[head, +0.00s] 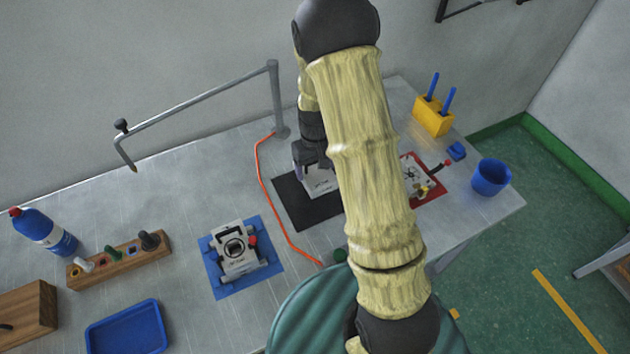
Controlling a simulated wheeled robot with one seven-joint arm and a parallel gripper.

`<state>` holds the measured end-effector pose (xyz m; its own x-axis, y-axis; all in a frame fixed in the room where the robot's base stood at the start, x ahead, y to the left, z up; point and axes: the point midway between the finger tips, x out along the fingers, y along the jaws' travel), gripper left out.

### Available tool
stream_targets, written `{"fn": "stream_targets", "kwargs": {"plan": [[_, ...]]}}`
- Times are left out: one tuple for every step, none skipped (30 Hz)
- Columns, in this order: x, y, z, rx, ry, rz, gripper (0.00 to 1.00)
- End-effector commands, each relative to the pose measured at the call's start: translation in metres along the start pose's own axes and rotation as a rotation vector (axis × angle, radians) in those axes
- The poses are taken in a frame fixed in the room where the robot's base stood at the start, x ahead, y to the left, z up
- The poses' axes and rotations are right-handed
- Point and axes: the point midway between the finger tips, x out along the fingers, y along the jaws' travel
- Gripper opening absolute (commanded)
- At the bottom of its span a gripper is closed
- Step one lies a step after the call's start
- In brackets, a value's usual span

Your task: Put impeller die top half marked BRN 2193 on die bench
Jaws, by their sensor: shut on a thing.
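My gripper (301,170) is over the black mat (292,203) in the middle of the bench (190,190), partly hidden behind my own arm. It is shut on a light grey die half (319,183) with small dark marking, too small to read. The die half is at or just above the black mat; I cannot tell if it touches. A second die part (236,251), silver with a round dark opening and a red piece, sits on a blue mat (222,290) to the left.
A red mat (438,190) with another metal part (416,178) lies right of my arm. Around stand a blue cup (490,177), a yellow holder (432,117), a wooden rack (120,262), a bottle (45,232) and a blue tray (126,328). An orange cable (270,200) and a pipe arm (200,97) are near.

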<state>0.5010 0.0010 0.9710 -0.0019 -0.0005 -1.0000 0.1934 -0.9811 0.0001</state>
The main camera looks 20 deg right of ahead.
Motion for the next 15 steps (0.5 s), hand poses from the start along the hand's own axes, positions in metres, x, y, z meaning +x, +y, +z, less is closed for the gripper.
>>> {"fn": "stream_targets", "kwargs": {"plan": [[0.006,0.0,0.0,0.001,-0.002,0.0,0.26],[0.011,0.0,0.0,0.001,-0.002,0.0,0.26],[0.015,0.0,0.0,0.001,0.0,0.0,0.26],[0.017,0.0,0.0,0.001,0.0,0.0,0.26],[0.019,0.0,0.0,0.001,0.001,0.0,0.26],[0.021,0.0,-0.001,0.001,0.002,0.0,0.26],[0.022,0.0,-0.001,0.0,0.003,0.0,0.26],[0.022,0.0,-0.001,0.0,0.004,0.0,0.26],[0.022,0.0,-0.001,0.0,0.004,0.001,0.26],[0.022,0.0,-0.001,0.0,0.004,0.001,0.26],[0.022,0.0,-0.001,0.0,0.004,0.001,0.26],[0.022,0.0,-0.001,0.0,0.004,0.001,0.26],[0.022,0.0,-0.001,0.0,0.004,0.001,0.26],[0.022,0.0,-0.001,0.0,0.004,0.001,0.26],[0.022,0.0,-0.001,0.0,0.003,0.001,0.26]]}}
